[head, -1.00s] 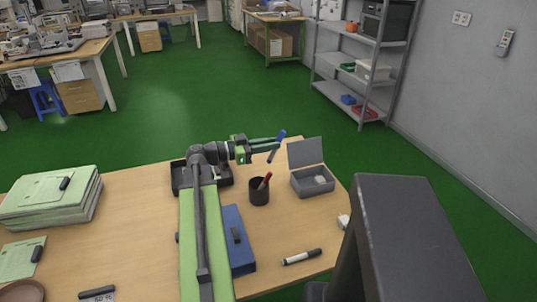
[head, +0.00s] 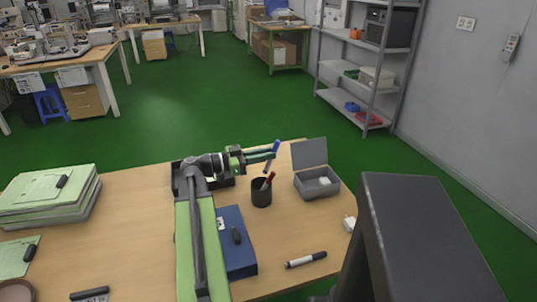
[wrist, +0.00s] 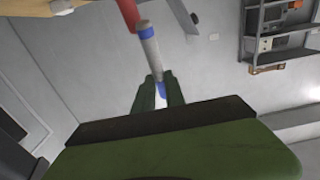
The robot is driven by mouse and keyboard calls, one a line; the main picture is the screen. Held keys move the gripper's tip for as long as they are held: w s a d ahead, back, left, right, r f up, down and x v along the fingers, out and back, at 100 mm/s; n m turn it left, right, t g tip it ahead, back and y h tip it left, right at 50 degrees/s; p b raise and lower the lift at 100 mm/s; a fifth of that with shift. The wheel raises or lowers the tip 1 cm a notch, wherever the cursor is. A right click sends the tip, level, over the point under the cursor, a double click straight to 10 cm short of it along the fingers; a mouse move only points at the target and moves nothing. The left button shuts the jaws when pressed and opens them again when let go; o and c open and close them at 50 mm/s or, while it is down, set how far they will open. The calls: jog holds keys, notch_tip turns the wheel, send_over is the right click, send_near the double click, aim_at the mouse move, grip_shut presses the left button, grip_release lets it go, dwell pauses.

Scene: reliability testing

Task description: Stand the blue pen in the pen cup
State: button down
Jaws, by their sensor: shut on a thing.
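My gripper (head: 273,153) is shut on the blue pen (head: 276,146), above the pen cup. The pen has a blue top and a pale barrel. It is tilted, with its lower end down and to the left, close above the cup's rim; I cannot tell whether it is over the opening. The black pen cup (head: 261,195) stands upright on the table with a red pen (head: 268,181) leaning in it. In the wrist view the blue pen (wrist: 149,48) extends from between the fingers (wrist: 160,92), close to the red pen (wrist: 129,12).
An open grey box (head: 318,188) stands right of the cup. A blue case (head: 234,255) lies in front of it. A marker (head: 306,259) lies at the front right. Stacked green folders (head: 50,200) are at the left. The table (head: 130,220) between is bare.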

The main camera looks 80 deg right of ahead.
notch_tip(320, 180, down, 6)
jog(key=w+a+b, duration=0.1)
jog(key=w+b, duration=0.1)
jog(key=b, duration=0.3)
jog(key=shift+w, duration=0.2)
jog(key=c, duration=1.3)
grip_release()
jog(key=v, duration=1.7)
jog(key=shift+w+a+b, duration=0.15)
jog(key=shift+w+b, duration=0.05)
jog(key=shift+b, duration=0.1)
